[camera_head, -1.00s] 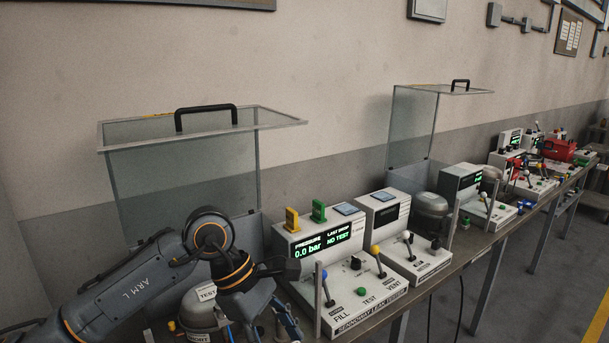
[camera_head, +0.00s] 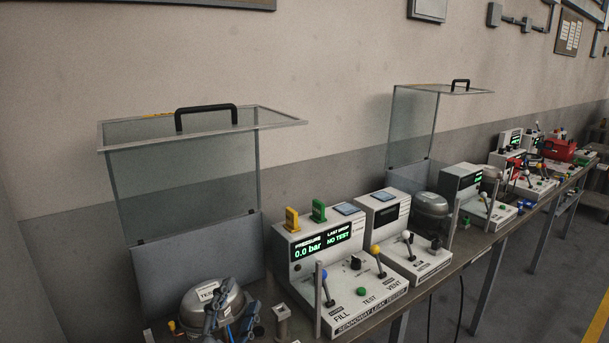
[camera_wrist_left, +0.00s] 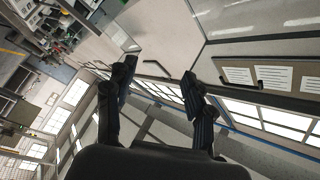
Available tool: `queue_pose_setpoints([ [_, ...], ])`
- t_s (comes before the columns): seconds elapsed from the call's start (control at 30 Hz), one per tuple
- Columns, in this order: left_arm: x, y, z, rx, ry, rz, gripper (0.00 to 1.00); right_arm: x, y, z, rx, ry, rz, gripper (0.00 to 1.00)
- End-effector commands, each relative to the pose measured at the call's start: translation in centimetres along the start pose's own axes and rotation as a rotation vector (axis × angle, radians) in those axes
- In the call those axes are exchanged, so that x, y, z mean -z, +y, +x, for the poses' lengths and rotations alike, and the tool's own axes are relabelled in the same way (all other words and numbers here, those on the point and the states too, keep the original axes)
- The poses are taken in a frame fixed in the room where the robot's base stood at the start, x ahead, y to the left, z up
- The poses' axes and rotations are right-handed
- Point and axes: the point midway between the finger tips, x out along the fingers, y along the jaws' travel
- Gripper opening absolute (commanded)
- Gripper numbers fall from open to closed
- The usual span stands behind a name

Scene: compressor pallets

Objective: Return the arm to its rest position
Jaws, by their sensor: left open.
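My left gripper (camera_wrist_left: 160,72) shows in the left wrist view with its two dark fingers apart and nothing between them. My right gripper is in neither view.
A leak tester (camera_head: 345,262) with a lit display and levers stands right of the compressor. A raised clear guard (camera_head: 185,185) with a black handle is behind the compressor. Another guard (camera_head: 413,125) and more stations line the bench (camera_head: 430,284). Floor (camera_head: 535,285) shows at the right.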

Motion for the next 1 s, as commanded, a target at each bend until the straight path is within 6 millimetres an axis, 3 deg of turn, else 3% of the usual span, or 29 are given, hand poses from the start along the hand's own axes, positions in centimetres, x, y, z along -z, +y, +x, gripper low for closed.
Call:
queue_pose_setpoints([
  [0.03,-3.2,1.8,-1.8,-0.063,-0.134,-0.101,0.54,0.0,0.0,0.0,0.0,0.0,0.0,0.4],
  [0.1,-7.1,4.2,-4.6,-0.147,-0.314,-0.226,0.54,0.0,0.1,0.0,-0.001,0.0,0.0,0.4],
  [0.2,-11.4,7.8,-9.8,-0.261,-0.558,-0.385,0.54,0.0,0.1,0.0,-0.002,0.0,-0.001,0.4],
  [0.3,-14.1,10.7,-15.1,-0.361,-0.769,-0.509,0.54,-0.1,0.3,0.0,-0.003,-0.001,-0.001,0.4],
  [0.5,-15.8,14.3,-24.0,-0.506,-1.074,-0.663,0.54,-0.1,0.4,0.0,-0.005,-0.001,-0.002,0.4],
  [0.7,-15.6,16.1,-31.4,-0.617,-1.308,-0.759,0.54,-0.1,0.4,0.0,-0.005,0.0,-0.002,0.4],
  [0.77,-15.3,16.4,-33.5,-0.649,-1.374,-0.783,0.54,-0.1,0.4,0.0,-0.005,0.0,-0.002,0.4],
  [1.0,-19.5,22.1,-32.9,-0.663,-1.386,-0.771,0.54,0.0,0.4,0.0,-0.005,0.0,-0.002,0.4],
])
